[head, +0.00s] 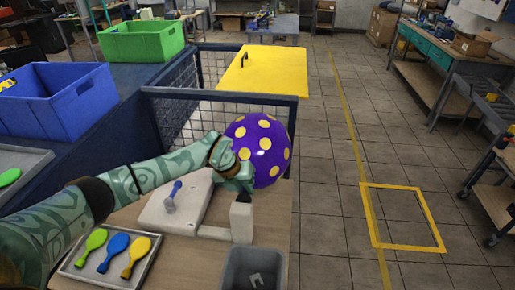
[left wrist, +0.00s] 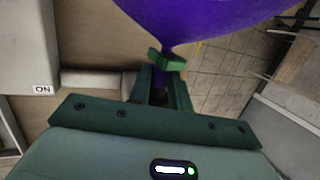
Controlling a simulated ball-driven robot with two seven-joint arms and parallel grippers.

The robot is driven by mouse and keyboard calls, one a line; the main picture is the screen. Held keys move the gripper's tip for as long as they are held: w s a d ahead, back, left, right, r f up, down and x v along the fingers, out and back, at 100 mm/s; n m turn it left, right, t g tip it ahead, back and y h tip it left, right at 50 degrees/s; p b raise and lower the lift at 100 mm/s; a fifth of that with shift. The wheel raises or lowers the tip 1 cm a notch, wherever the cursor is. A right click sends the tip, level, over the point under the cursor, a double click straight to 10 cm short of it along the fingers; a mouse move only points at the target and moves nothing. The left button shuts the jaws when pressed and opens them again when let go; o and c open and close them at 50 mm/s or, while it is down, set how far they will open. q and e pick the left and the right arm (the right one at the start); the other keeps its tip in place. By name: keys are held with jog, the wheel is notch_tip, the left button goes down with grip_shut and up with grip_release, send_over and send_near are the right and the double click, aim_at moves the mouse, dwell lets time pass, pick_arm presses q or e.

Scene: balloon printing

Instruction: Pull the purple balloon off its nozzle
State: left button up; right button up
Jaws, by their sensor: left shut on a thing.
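The purple balloon (head: 262,150) is inflated and has yellow dots. It stands above the post (head: 241,222) of the white inflating machine (head: 178,204). My left gripper (head: 238,177) is at the balloon's lower left side and is shut on its neck. In the left wrist view the balloon (left wrist: 205,18) narrows down to a neck between my left gripper's fingers (left wrist: 164,82). A green piece (left wrist: 172,61) crosses the neck there. The nozzle is hidden, so I cannot tell whether the neck still sits on it. My right gripper is not in view.
A tray (head: 72,268) holds flat green, blue and yellow balloons. A dark grey bin (head: 275,257) stands at the bench's front edge. A mesh fence (head: 165,118) runs behind the balloon. A blue bin (head: 45,110) and a green bin (head: 140,45) stand at the left. Open floor lies right.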

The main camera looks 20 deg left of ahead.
pick_arm(q)
jog(key=shift+w, duration=0.15)
dwell(0.4)
jog(key=shift+w+a+b, duration=0.15)
jog(key=shift+w+b, duration=0.35)
jog(key=shift+w, duration=0.05)
notch_tip(320, 180, up, 17)
jog(key=p, duration=1.4)
